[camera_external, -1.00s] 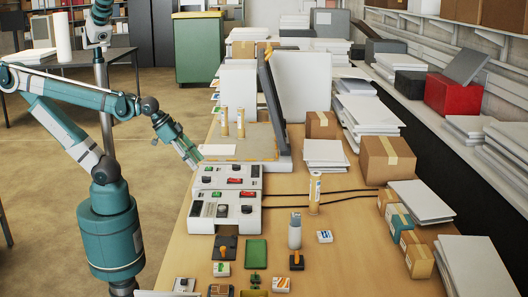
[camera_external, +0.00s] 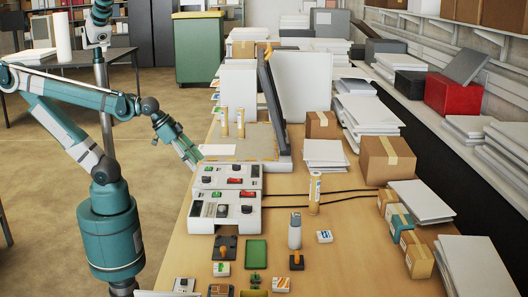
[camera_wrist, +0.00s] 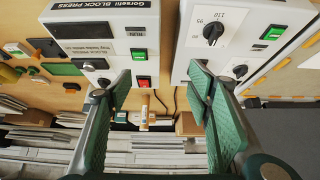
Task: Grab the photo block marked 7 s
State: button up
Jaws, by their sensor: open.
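Several small white blocks with coloured pictures lie at the front of the table in the external view: one (camera_external: 222,268) by the dark pad, one (camera_external: 281,284) at the front edge, one (camera_external: 324,236) right of the grey bottle, one (camera_external: 184,285) at front left. Their markings are too small to read, so I cannot tell which is marked 7 s. My gripper (camera_external: 188,160) is over the table's left edge, behind the white control boxes and away from these blocks. In the wrist view my gripper (camera_wrist: 160,92) is open, with nothing between its fingers.
White block press control boxes (camera_external: 224,208) with dials and switches stand near my gripper; they also show in the wrist view (camera_wrist: 115,35). A grey bottle (camera_external: 295,230), a tan cylinder (camera_external: 315,190), a green tray (camera_external: 256,252) and cardboard boxes (camera_external: 387,160) occupy the table. Bare tabletop (camera_external: 365,255) shows at front right.

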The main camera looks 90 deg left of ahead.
jog(key=w+d+r+m+g+h+p, duration=0.1)
jog(key=w+d+r+m+g+p, duration=0.2)
jog(key=w+d, duration=0.55)
jog(key=m+g+p, duration=0.4)
jog(key=m+p, duration=0.5)
jog(key=m, duration=0.5)
send_over(221, 269)
jog(key=shift+y, duration=0.4)
jog(key=f, duration=0.8)
jog(key=a+f, duration=0.1)
jog(key=f, duration=0.3)
jog(key=shift+w+f, duration=0.2)
jog(key=shift+f, duration=0.1)
jog(key=shift+s+d+f, duration=0.15)
jog(key=shift+d+f, duration=0.15)
jog(key=shift+d, duration=0.1)
jog(key=shift+f, duration=0.1)
jog(key=shift+f, duration=1.2)
